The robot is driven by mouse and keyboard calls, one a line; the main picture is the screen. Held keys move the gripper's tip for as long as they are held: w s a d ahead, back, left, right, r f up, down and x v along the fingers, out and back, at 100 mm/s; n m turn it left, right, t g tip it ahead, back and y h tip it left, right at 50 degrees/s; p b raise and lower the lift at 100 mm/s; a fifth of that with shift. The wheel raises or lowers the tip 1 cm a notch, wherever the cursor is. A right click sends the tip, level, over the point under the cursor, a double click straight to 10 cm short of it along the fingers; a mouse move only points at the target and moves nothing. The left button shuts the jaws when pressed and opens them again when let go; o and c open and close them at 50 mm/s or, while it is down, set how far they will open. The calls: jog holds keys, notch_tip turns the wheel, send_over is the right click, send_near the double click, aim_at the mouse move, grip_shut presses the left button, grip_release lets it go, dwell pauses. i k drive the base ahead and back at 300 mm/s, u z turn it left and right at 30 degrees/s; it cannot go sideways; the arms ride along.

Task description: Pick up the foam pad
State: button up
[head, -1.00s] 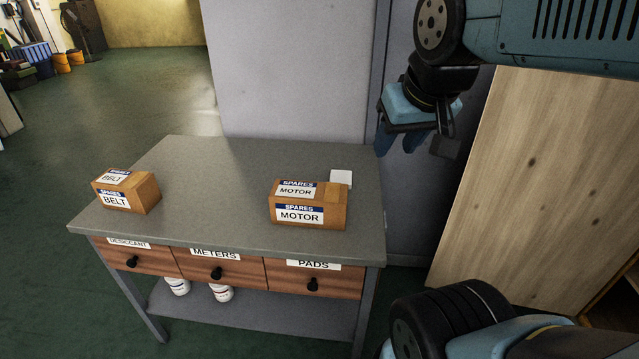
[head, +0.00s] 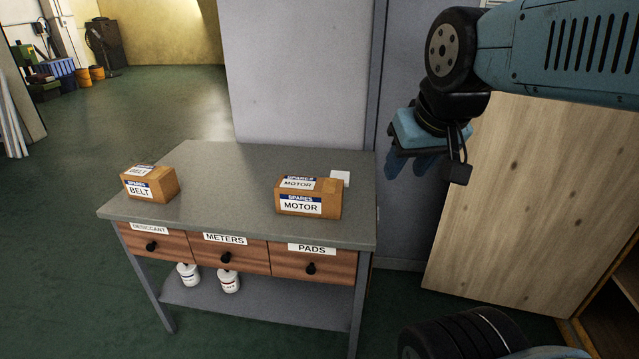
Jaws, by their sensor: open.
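No thing that I can surely call the foam pad shows. A small white square piece (head: 340,178) sticks out behind the motor box, partly hidden by it; I cannot tell what it is. A drawer labelled PADS (head: 312,264) is shut at the right of the table (head: 235,225); its inside is hidden. My gripper (head: 412,166) is open and empty. It hangs in the air at the right, beyond the table's right edge, with its blue fingers pointing down.
On the tabletop stand a cardboard motor box (head: 308,198) and a belt box (head: 150,184). Shut drawers are labelled DESICCANT (head: 155,242) and METERS (head: 229,254). Two white jars (head: 229,282) stand on the lower shelf. A wooden panel (head: 530,200) leans at the right. Green floor is free at left.

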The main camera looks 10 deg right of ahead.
aim_at(341, 174)
jog(key=z, duration=0.2)
jog(key=i, duration=0.9)
jog(key=u, duration=0.1)
